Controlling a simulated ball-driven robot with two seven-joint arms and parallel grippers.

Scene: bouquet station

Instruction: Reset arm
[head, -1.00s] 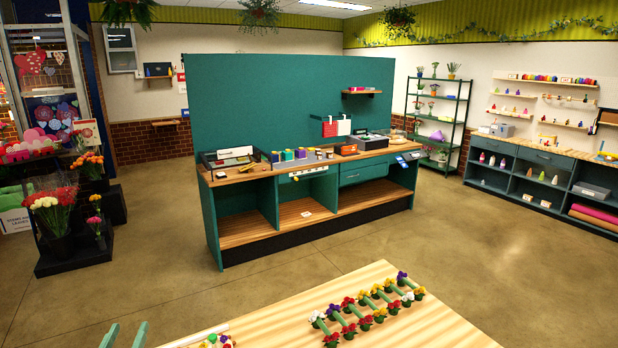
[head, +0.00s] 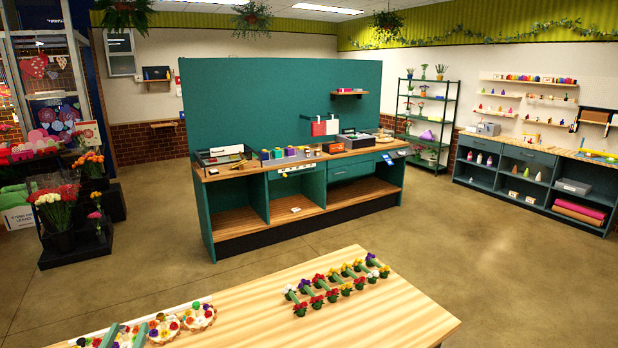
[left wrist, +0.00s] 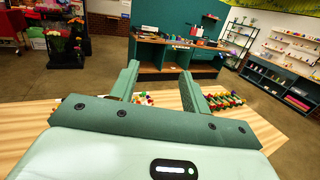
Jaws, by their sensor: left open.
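My left gripper (head: 125,337) shows at the bottom left of the head view, with only its green fingertips in the picture. In the left wrist view its two green fingers (left wrist: 160,85) stand apart with nothing held between them. They point out over the light wooden table (head: 250,310), near small round flower arrangements (head: 183,322) at its left end. Whether the fingers touch the arrangements cannot be told. My right gripper is in neither view.
Rows of small colourful flower bunches (head: 335,285) with green pieces between them lie along the table's far side. The table's middle and front are bare. A teal workbench (head: 300,205) stands beyond open floor. Flower buckets (head: 65,225) stand at the left.

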